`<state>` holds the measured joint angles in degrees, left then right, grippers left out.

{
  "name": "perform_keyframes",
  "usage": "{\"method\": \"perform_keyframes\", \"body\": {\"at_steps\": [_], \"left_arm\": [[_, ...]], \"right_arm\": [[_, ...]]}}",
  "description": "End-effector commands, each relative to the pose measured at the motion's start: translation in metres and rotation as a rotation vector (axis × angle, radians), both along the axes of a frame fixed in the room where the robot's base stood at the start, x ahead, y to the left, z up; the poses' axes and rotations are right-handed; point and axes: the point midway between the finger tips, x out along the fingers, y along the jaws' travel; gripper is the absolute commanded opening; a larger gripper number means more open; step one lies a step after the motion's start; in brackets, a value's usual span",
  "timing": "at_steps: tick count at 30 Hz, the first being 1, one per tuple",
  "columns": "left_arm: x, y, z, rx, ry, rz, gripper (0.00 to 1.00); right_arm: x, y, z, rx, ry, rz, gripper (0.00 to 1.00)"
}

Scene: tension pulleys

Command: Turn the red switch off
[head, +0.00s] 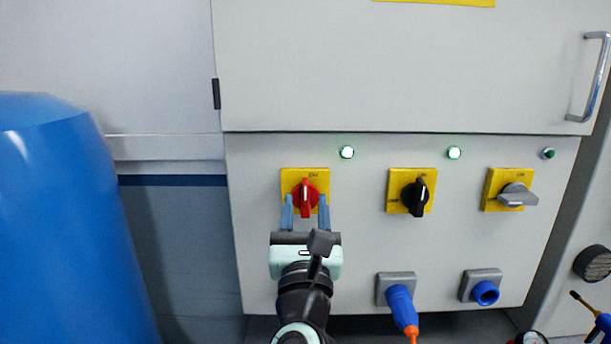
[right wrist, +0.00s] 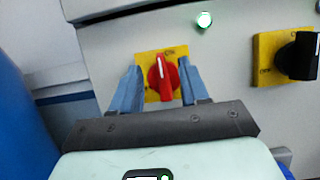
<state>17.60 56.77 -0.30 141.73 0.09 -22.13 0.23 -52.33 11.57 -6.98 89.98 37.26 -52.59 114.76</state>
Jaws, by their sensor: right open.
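The red switch (head: 306,197) is a round red knob on a yellow plate on the grey cabinet's lower panel. Its handle stands upright in the head view. My right gripper (head: 306,214) is open, with a blue finger on each side of the red knob. In the right wrist view the red switch (right wrist: 163,78) sits between the two fingertips (right wrist: 160,82), with gaps on both sides. Whether the fingers touch the plate cannot be told. My left gripper is not in view.
A black switch (head: 417,197) and a grey switch (head: 516,195) sit to the right on yellow plates. Lit lamps (head: 347,152) (head: 454,152) are above the panel's switches. A blue plug (head: 401,305) and blue socket (head: 485,292) are below. A large blue barrel (head: 65,230) stands left.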

Motion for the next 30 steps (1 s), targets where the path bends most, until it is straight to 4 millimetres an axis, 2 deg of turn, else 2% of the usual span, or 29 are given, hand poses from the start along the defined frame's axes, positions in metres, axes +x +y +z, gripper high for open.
{"method": "perform_keyframes", "body": {"at_steps": [3,9,21,25,30], "left_arm": [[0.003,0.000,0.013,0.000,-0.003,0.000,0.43],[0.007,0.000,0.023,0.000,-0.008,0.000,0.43],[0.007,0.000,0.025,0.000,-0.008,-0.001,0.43],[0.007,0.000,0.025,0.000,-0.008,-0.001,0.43],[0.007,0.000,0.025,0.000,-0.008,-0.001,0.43]], "right_arm": [[0.022,0.000,0.012,-0.002,-0.001,-0.003,0.45],[0.045,0.000,0.020,-0.002,-0.001,-0.001,0.45],[0.051,0.000,0.020,-0.001,0.000,0.001,0.45],[0.051,0.000,0.021,-0.001,0.000,0.001,0.02],[0.051,0.000,0.020,-0.002,0.000,0.000,0.00]]}}
